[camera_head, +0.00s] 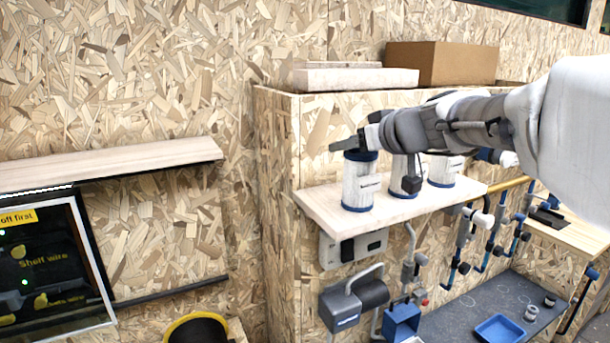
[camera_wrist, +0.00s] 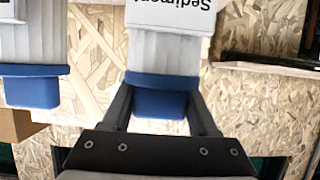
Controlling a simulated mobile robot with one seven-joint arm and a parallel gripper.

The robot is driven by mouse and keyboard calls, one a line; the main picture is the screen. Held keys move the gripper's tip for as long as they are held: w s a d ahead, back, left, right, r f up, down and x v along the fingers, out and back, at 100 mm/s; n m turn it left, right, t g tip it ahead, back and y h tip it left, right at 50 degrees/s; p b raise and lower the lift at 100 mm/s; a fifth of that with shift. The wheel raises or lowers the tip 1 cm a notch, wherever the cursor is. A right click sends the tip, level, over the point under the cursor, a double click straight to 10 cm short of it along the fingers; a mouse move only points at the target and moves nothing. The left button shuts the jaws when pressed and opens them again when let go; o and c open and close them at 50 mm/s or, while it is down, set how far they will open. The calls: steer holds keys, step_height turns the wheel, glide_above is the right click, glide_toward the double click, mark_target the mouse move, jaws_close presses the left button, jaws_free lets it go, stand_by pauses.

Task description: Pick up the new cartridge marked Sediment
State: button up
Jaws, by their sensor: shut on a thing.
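The cartridge marked Sediment (camera_wrist: 168,52) is white and ribbed with a blue cap, and its label reads upside down in the wrist view. My gripper (camera_wrist: 160,100) is shut on its blue cap, one finger on each side. In the head view, my gripper (camera_head: 362,145) is at the top of the leftmost cartridge (camera_head: 357,188), which appears upright on the pale wooden shelf (camera_head: 425,208). Whether its base touches the shelf is not certain. Its label is too small to read there.
Two similar cartridges (camera_head: 405,180) (camera_head: 444,172) stand to the right on the shelf, partly behind my arm. One neighbour (camera_wrist: 32,85) is close beside in the wrist view. Planks (camera_head: 355,79) and a cardboard box (camera_head: 440,64) lie above. Pipes (camera_head: 490,235) hang below right.

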steer(key=shift+f, duration=0.2)
jaws_close()
